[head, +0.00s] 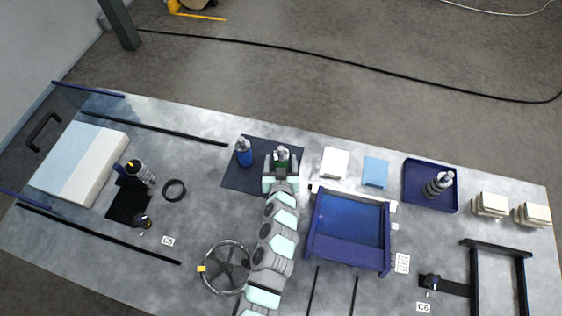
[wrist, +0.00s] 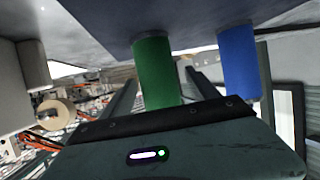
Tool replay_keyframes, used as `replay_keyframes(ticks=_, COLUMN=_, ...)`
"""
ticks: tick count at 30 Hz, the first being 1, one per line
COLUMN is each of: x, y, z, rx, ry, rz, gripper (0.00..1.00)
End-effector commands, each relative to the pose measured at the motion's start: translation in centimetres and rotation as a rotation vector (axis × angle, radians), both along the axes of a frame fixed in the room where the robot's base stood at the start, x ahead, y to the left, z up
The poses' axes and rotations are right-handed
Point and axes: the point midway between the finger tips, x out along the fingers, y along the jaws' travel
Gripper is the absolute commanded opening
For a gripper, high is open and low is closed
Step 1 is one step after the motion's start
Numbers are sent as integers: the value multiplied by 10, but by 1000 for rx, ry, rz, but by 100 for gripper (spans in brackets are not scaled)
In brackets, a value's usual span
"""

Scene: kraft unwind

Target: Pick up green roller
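The green roller (head: 281,160) stands on a dark blue mat (head: 240,178) in the head view, at the end of my arm. It also shows in the wrist view (wrist: 157,70), where the mat is at the top. My gripper (head: 281,166) is open, with one finger on each side of the green roller. In the wrist view the fingers of my gripper (wrist: 160,84) show gaps to the roller on both sides. The palm edge hides one end of the roller. I cannot tell how deep it sits between the fingers.
A blue roller (head: 243,153) stands left of the green one on the mat; it also shows in the wrist view (wrist: 238,62). A blue open bin (head: 348,252) lies right of my arm. A handwheel (head: 227,267) is left of it. A blue tray (head: 418,201) holds a dark bottle-like item.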

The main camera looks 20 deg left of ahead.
Motion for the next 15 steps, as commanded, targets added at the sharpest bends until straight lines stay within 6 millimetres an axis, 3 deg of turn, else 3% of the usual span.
replay_keyframes(ticks=15, x=0, y=0, z=1, rx=0, ry=-2, rz=-1, gripper=27)
